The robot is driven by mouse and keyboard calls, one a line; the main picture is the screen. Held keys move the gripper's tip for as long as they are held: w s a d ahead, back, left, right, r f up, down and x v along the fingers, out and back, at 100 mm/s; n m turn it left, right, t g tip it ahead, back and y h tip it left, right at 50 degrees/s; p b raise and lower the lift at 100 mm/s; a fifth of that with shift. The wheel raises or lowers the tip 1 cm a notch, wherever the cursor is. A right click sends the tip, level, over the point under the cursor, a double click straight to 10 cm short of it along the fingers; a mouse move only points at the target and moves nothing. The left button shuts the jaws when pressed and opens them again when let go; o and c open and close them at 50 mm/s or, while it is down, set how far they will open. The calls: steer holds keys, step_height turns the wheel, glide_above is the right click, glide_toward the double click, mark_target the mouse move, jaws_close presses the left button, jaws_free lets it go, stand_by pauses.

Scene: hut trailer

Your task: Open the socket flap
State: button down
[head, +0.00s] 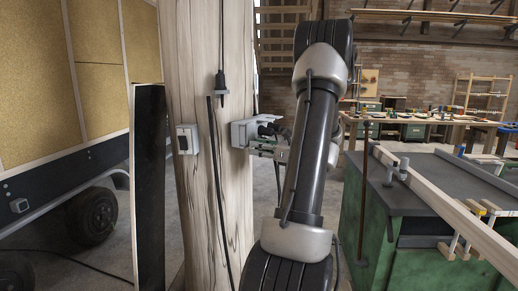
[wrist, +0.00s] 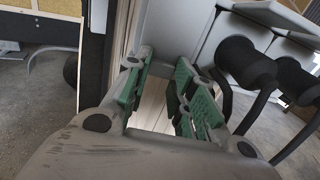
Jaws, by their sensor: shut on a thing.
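The light grey socket box (head: 240,133) is mounted on the right side of the wooden post (head: 180,60). Black plugs (head: 268,129) stick out of it to the right, and they look large in the wrist view (wrist: 247,62). My gripper (head: 268,151) is at the box's lower right, partly behind my arm. In the wrist view its green-padded fingers (wrist: 163,68) stand on either side of a light grey part, which looks like the socket flap (wrist: 170,30). The gripper is shut on it; the exact contact is hard to see. How far the flap is raised cannot be told.
A grey switch (head: 187,139) is on the post's front, with a hanging black plug (head: 221,85) and cable beside it. A green workbench (head: 385,235) with timber stands at the right. A trailer (head: 60,150) is at the left.

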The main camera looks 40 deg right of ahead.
steer(key=shift+s, duration=0.15)
steer(key=s+r+g+h, duration=0.2)
steer(key=r+g, duration=0.4)
steer(key=g, duration=0.4)
steer(key=s+d+r+g+h, duration=0.1)
steer(key=s+r+g+h, duration=0.1)
steer(key=r+g, duration=0.5)
steer(key=shift+d+r+g+h, duration=0.15)
steer(key=shift+g+h, duration=0.75)
steer(key=shift+g, duration=0.5)
